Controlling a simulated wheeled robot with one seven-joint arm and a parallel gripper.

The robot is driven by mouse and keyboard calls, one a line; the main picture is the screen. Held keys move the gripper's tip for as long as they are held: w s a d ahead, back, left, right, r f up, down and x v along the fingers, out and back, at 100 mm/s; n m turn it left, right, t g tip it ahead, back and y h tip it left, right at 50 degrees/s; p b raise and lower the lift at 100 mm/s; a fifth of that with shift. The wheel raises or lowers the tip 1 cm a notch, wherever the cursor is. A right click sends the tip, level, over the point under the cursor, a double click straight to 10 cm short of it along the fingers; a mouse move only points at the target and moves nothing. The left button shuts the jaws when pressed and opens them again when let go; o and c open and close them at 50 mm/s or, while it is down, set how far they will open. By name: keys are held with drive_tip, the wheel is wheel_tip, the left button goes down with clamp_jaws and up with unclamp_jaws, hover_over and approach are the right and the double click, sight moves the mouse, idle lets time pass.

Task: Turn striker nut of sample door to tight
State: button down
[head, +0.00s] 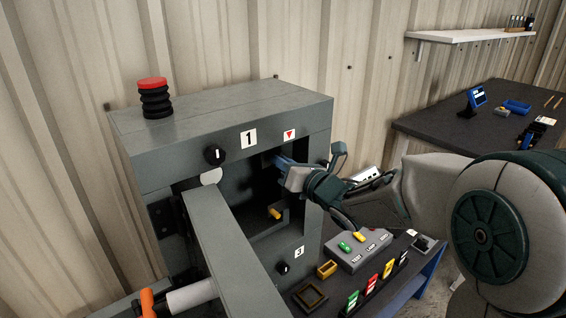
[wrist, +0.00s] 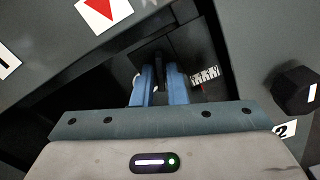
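The grey enclosure (head: 225,115) stands with its door (head: 235,245) swung open toward me. My gripper (head: 280,162) reaches into the upper right of the opening, under the red triangle mark (head: 289,134). In the wrist view its two blue fingers (wrist: 160,85) are close together, with a narrow dark gap or part between their tips. I cannot make out the striker nut; it may be that dark part or be hidden by the fingers. A white scale label with a small red mark (wrist: 205,77) is just right of the fingers.
A yellow peg (head: 274,213) sticks out lower in the opening. Black knobs (head: 215,155) sit on the frame. The open door's edge is close to the left of my arm.

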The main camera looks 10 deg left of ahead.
drive_tip(key=shift+f+m+b, duration=0.1)
drive_tip(key=shift+m+b, duration=0.2)
drive_tip(key=shift+b, duration=0.15)
drive_tip(key=shift+m+p, duration=0.85)
drive_tip(key=shift+m, duration=14.45)
drive_tip(key=c, duration=1.5)
unclamp_jaws()
